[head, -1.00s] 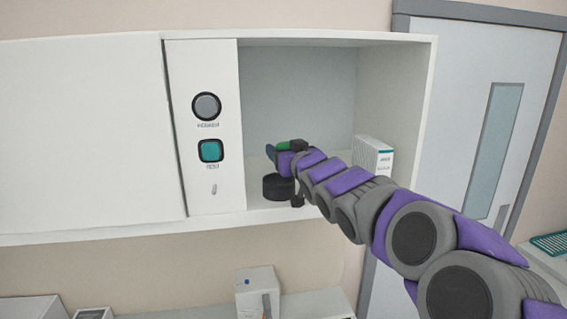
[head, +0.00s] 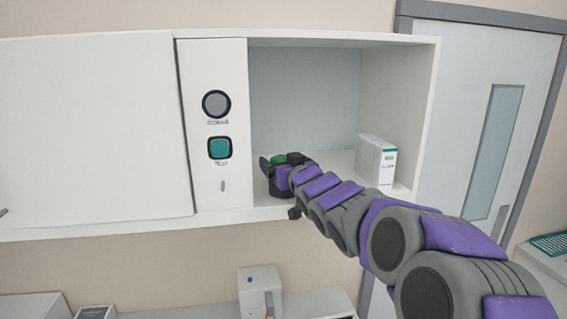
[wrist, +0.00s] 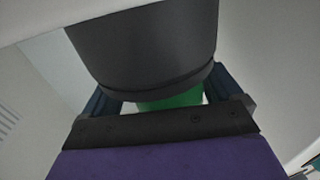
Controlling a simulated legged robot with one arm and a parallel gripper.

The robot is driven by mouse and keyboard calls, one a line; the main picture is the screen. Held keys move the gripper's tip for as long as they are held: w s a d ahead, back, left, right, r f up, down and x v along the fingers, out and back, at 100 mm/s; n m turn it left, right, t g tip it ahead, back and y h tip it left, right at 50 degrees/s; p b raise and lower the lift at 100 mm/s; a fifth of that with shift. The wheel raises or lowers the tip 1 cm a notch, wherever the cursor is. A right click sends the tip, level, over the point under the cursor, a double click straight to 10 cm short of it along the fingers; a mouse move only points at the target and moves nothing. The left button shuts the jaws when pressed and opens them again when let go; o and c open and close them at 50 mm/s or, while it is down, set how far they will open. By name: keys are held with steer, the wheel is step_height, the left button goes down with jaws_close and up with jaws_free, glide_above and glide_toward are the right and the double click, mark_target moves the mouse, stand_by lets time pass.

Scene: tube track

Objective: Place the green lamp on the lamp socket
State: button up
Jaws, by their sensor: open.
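The green lamp (head: 278,160) shows as a small green top at the front of the open cabinet bay, beside my gripper (head: 274,163). In the wrist view, a strip of the green lamp (wrist: 170,102) shows against the rim of the dark round lamp socket (wrist: 150,45), with no gap visible. Most of the lamp is hidden there, so I cannot tell how fully it is seated. My gripper is open, with one blue finger on each side of the lamp and socket. In the head view, my gripper mostly hides the socket.
A white box (head: 376,160) stands to the right inside the bay. A panel with a round grey indicator (head: 216,104) and a teal button (head: 220,147) borders the bay on the left. The back of the bay is clear. A grey door (head: 480,110) stands to the right.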

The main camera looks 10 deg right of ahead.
steer(key=shift+s, duration=0.4)
steer(key=s+d+b, duration=0.2)
steer(key=s, duration=0.9)
steer(key=s+f+m+g+h, duration=0.1)
steer(key=s+f+g+h, duration=0.1)
steer(key=s+f+g, duration=0.5)
steer(key=s+f+g+h, duration=0.1)
steer(key=s+f+g, duration=0.2)
steer(key=s+f, duration=0.8)
steer(key=s+a+f+g, duration=0.1)
steer(key=s+f+g, duration=0.3)
steer(key=s, duration=0.7)
steer(key=s+a+f+m+g, duration=0.1)
steer(key=s+f+g, duration=0.4)
steer(key=s+f, duration=0.3)
steer(key=s, duration=0.4)
